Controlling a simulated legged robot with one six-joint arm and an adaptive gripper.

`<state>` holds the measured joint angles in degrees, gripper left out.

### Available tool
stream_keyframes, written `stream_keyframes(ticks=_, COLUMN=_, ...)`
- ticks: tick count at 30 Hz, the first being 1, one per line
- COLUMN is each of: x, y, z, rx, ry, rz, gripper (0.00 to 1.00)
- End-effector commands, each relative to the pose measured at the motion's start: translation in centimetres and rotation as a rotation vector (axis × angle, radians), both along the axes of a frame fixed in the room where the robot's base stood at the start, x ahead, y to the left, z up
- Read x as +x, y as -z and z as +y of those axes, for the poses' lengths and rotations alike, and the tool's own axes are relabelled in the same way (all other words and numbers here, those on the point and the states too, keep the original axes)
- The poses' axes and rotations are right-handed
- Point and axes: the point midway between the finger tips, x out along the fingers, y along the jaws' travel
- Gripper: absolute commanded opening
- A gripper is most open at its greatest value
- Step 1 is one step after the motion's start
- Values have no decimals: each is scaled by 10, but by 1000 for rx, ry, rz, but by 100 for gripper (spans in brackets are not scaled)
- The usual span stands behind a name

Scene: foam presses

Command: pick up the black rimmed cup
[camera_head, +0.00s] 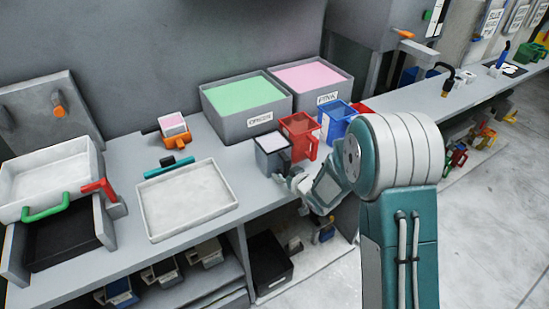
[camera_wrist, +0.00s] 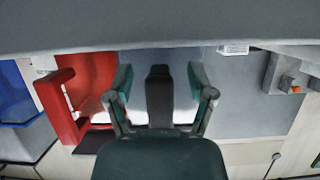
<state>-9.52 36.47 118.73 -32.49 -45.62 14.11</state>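The black rimmed cup (camera_head: 272,155) stands upright near the front edge of the bench in the head view. It has a grey body, a dark rim and a pale top. My gripper (camera_head: 291,180) is at its front right side, low and close to it; contact cannot be told. In the wrist view my gripper (camera_wrist: 160,88) has its two green fingers spread apart. A dark upright bar stands between them, apparently the cup's handle, with visible gaps to both fingers. My arm hides part of the bench to the right.
A red cup (camera_head: 299,137) and a blue cup (camera_head: 337,121) stand close on the right. Behind are bins of green (camera_head: 246,98) and pink (camera_head: 311,82) foam. A white tray (camera_head: 187,200) lies to the left. The bench's front edge is just below my gripper.

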Motion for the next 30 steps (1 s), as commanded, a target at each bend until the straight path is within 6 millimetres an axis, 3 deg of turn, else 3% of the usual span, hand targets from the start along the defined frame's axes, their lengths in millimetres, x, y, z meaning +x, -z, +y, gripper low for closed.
stream_keyframes(ticks=1, x=0, y=0, z=0, rx=0, ry=0, rz=0, gripper=45)
stream_keyframes(ticks=4, x=0, y=0, z=0, rx=0, ry=0, rz=0, gripper=0)
stream_keyframes(ticks=19, x=0, y=-5, z=0, rx=1, ry=0, rz=-1, gripper=0)
stream_keyframes(ticks=26, x=0, y=-36, z=-1, rx=0, ry=1, rz=-5, gripper=0)
stream_keyframes(ticks=30, x=-18, y=-57, z=-10, rx=1, ry=2, rz=-4, gripper=0)
